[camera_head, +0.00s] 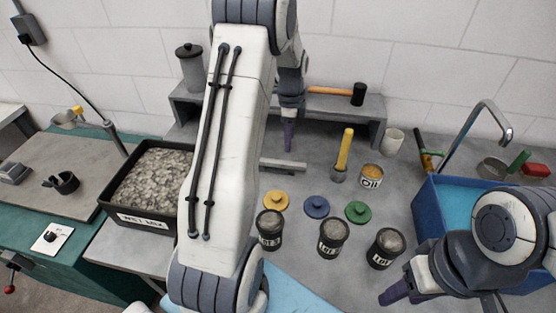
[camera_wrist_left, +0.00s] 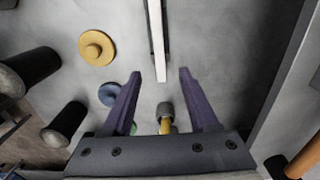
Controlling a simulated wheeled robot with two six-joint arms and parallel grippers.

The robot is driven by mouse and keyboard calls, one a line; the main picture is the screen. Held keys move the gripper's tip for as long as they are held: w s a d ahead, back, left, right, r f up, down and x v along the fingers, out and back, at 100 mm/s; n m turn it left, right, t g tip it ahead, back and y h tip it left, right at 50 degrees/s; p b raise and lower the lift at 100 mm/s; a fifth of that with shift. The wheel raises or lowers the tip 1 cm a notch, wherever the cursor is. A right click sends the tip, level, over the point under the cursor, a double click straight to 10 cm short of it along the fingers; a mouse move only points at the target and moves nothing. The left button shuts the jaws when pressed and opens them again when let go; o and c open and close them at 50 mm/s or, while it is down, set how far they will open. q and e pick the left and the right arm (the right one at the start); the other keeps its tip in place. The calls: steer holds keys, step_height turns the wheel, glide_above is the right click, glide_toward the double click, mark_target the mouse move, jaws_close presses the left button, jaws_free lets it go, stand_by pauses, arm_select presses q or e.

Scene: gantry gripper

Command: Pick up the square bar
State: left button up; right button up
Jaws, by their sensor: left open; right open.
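The square bar (camera_head: 284,165) is a grey, straight bar lying on the grey table, partly hidden by my left arm in the head view. In the left wrist view the bar (camera_wrist_left: 155,35) runs down from the top edge, and its near end shows between the fingertips. My left gripper (camera_head: 289,136) points down near the bar, in front of the shelf. In the left wrist view the left gripper (camera_wrist_left: 159,75) has its two purple fingers apart with nothing held. Whether they touch the bar cannot be told. My right gripper (camera_head: 394,293) is open at the lower right, away from the bar.
A shelf (camera_head: 330,110) with a hammer (camera_head: 340,92) stands behind. A yellow-handled tool (camera_head: 344,150) and tin (camera_head: 370,176) are right of the bar. Lids, including a yellow one (camera_head: 276,201), and black pots (camera_head: 333,238) stand in front. A blue basin (camera_head: 430,215) is at right.

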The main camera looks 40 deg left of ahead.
arm_select(q)
glide_above(287, 162)
steer(key=f, duration=0.4)
steer(key=shift+d+f+p, duration=0.15)
steer(key=shift+d+p, duration=0.05)
steer(key=shift+p, duration=0.15)
steer(key=f+p, duration=0.1)
steer(key=f, duration=0.1)
steer(key=f+p, duration=0.1)
steer(key=f, duration=0.1)
steer(key=shift+s+a+f, duration=0.1)
steer(key=shift+s+a, duration=0.05)
steer(key=shift+a, duration=0.05)
steer(key=shift+f, duration=0.55)
jaws_close()
